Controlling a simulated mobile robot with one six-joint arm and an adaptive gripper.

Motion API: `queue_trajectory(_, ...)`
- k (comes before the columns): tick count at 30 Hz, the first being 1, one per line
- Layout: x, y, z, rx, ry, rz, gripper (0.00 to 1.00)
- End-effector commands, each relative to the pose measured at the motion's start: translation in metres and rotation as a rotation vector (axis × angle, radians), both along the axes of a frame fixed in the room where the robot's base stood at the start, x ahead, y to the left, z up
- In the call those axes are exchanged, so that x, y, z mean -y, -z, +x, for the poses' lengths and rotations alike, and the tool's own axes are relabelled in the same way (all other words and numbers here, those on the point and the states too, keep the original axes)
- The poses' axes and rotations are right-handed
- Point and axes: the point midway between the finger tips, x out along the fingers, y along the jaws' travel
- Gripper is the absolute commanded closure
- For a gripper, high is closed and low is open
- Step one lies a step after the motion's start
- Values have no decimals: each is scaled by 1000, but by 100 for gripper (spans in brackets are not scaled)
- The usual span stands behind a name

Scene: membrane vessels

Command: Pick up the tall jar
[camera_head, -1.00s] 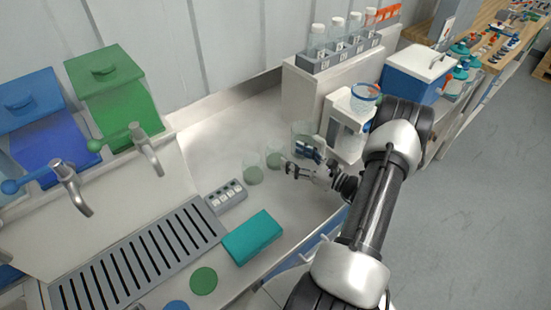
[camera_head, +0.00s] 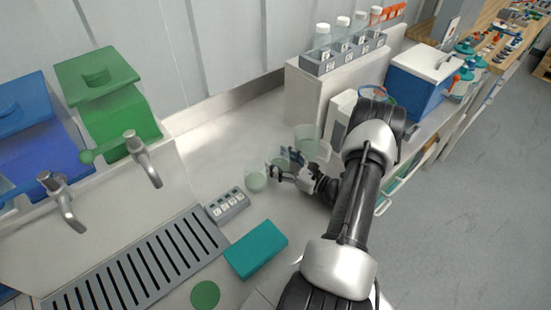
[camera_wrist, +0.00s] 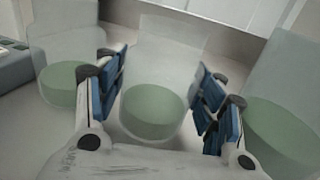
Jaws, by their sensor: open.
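Three clear jars with pale green contents stand in a row on the counter: a left jar (camera_head: 256,181), a middle jar (camera_head: 279,162) and a larger-looking right jar (camera_head: 307,139). The wrist view also shows the left jar (camera_wrist: 62,80), the middle jar (camera_wrist: 153,108) and the right jar (camera_wrist: 285,125). Which one is the tall jar is hard to tell. My gripper (camera_wrist: 162,92) is open, its blue-padded fingers to either side of the middle jar. Contact is not clear. In the head view my gripper (camera_head: 283,165) partly hides the middle jar.
A small grey rack (camera_head: 228,205) and a teal box (camera_head: 256,249) lie left of and below the jars. A white appliance (camera_head: 340,118) stands behind my arm. Bottles in a grey rack (camera_head: 318,65) stand on a raised shelf. The counter behind the jars is clear.

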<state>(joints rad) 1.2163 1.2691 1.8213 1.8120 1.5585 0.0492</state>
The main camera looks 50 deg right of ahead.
Motion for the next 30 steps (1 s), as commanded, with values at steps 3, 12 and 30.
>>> queue_trajectory(3,0,0,0,0,0,0,41)
queue_trajectory(12,0,0,0,0,-1,1,61)
queue_trajectory(30,0,-16,0,1,-1,-1,70)
